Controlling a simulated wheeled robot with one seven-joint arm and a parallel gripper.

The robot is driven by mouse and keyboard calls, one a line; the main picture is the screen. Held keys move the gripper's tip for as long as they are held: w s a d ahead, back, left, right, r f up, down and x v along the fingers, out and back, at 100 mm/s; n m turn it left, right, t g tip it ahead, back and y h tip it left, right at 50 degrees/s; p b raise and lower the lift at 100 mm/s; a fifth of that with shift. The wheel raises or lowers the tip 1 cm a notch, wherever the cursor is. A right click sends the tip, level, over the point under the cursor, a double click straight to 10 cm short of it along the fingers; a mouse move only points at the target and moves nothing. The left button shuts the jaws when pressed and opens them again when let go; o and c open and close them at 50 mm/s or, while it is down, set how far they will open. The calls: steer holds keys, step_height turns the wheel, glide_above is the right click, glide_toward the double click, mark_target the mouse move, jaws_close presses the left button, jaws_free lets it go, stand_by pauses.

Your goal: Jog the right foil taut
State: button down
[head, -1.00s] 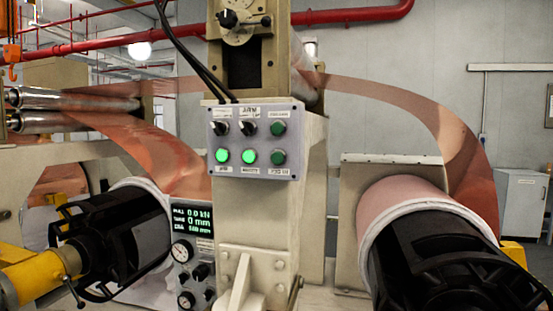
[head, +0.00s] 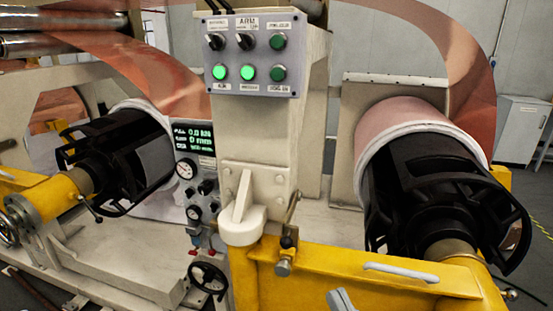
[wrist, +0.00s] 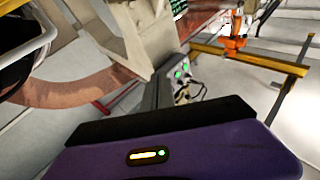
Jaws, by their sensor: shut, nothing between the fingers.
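The right copper foil (head: 478,75) hangs in a loose curved arc down to the right roll (head: 400,130) in the head view. The grey control panel (head: 252,90) on the middle post has two black knobs, two lit green buttons and, on its right side, an upper dark green button (head: 278,41) and a lower one (head: 278,74). Its small labels are hard to read. In the wrist view, my gripper (wrist: 165,118) shows as a purple housing with a black edge. It is shut, holds nothing and is apart from the panel (wrist: 182,74).
A green-lit display (head: 194,138) and gauges stand left of the post. The left foil (head: 150,65) runs to the left roll. A yellow arm (head: 370,270) crosses the lower right, below a pale lever (head: 242,205). A copper band (wrist: 75,92) also shows in the wrist view.

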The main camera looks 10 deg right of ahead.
mark_target(277, 79)
steer(key=w+a+r+m+y+p, duration=0.15)
steer(key=w+r, duration=0.35)
steer(key=r, duration=0.6)
steer(key=w+a+r+m+t+y, duration=0.1)
steer(key=w+a+r+m, duration=0.25)
steer(key=r, duration=0.65)
steer(key=w+a+r+m+y+p, duration=0.1)
steer(key=w+a+r, duration=0.1)
steer(key=w+r, duration=0.65)
steer(key=f+m, duration=0.1)
steer(key=m+g, duration=0.1)
steer(key=a+f+g, duration=0.1)
steer(key=shift+s+f+m+h, duration=0.3)
steer(key=shift+s+m+h, duration=0.05)
steer(key=shift+s+m, duration=0.05)
steer(key=shift+d, duration=0.1)
steer(key=shift+w+d+b, duration=0.25)
steer(key=shift+w+d, duration=0.45)
steer(key=shift+w, duration=0.55)
steer(key=shift+w+d+b, duration=0.3)
steer(key=shift+w+d, duration=0.45)
steer(key=shift+w, duration=0.55)
steer(key=shift+w+d+b, duration=0.25)
steer(key=shift+w+d, duration=0.45)
steer(key=shift+w, duration=0.55)
steer(key=shift+w, duration=0.1)
steer(key=shift+w+d, duration=0.2)
steer(key=shift+w, duration=0.05)
